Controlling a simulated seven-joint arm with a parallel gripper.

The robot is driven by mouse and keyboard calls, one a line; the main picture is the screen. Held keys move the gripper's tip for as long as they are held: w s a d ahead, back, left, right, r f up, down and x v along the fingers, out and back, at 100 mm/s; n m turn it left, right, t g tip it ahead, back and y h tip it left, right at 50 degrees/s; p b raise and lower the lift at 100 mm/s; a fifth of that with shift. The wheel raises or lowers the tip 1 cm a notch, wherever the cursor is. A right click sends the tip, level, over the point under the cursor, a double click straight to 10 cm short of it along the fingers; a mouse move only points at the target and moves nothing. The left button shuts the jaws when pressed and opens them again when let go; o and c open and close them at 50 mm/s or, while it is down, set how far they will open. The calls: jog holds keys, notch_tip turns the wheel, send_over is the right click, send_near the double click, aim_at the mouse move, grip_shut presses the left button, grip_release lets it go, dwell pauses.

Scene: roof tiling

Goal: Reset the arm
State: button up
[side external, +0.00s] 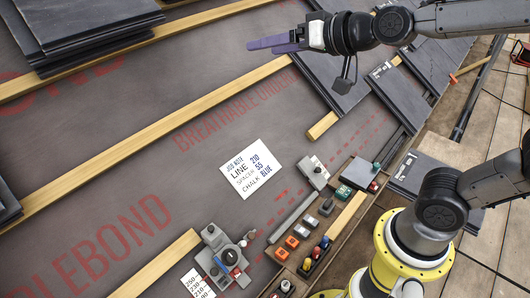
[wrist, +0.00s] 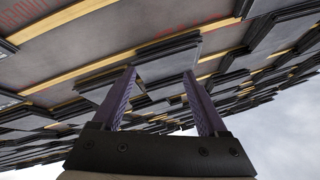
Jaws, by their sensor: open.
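My gripper (side external: 276,45) is at the top middle of the side external view, stretched out level above the roof and pointing left. Its purple fingers look empty. In the wrist view my gripper (wrist: 162,88) shows its two purple fingers well apart with nothing between them. Beyond them the roof appears tilted across the top of the picture, with several dark slate tiles (wrist: 167,60) and wooden battens (wrist: 60,84), and sky at the lower right.
A stack of dark slates (side external: 85,30) lies at the upper left. A job note (side external: 251,168) lies on the underlay. A wooden tray (side external: 345,222) with small tools and coloured blocks is at the lower middle. Slates (side external: 340,80) lie right of my gripper. The underlay between the battens is largely clear.

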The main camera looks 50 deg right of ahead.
jog(key=s+d+f+n+g, duration=0.1)
jog(key=s+f+g, duration=0.1)
jog(key=s+f, duration=0.2)
jog(key=s+d+f+n+g+h, duration=0.1)
jog(key=s+f+g, duration=0.2)
jog(key=s, duration=0.7)
jog(key=s+d+f+n+g, duration=0.1)
jog(key=s+d+f+g, duration=0.1)
jog(key=s, duration=0.5)
notch_tip(320, 180, down, 3)
jog(key=shift+r+n+g, duration=0.2)
jog(key=shift+n+g, duration=0.1)
jog(key=shift+g, duration=0.2)
